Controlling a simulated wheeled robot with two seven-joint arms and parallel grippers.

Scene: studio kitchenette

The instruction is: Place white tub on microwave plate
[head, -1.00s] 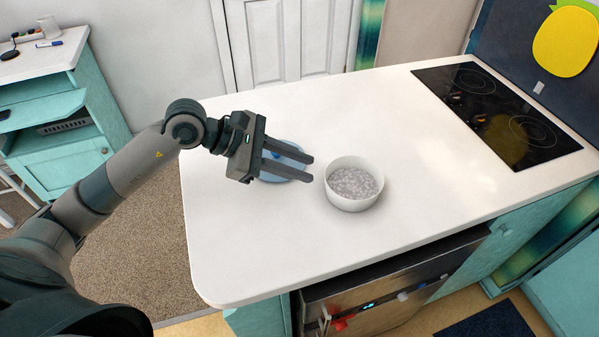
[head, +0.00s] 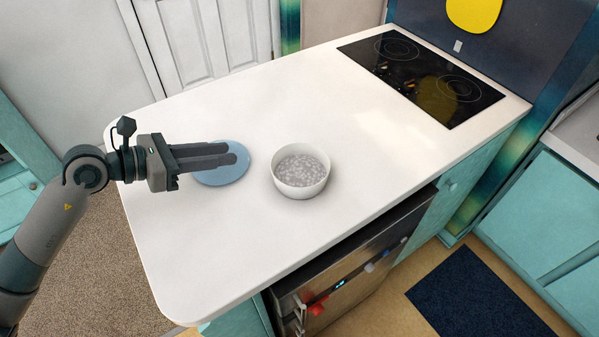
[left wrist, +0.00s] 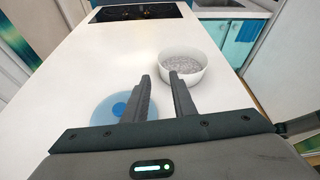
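The white tub (head: 300,186) is a round white bowl with grey speckled contents, standing upright on the counter. It also shows in the left wrist view (left wrist: 184,79), just beyond the fingertips. The plate (head: 222,177) is a flat blue disc on the counter, left of the tub and apart from it. It also shows in the left wrist view (left wrist: 104,114), with a darker blue centre, partly hidden by the fingers. My left gripper (head: 233,153) is open and empty above the plate, its fingers pointing right. The fingers stand apart in the left wrist view (left wrist: 163,79). My right gripper is out of view.
The white counter (head: 240,250) has wide free room around the tub and plate. A black cooktop (head: 420,75) lies at its far right. A steel appliance (head: 350,270) with a red part is below the front edge. A dark mat (head: 480,295) lies on the floor.

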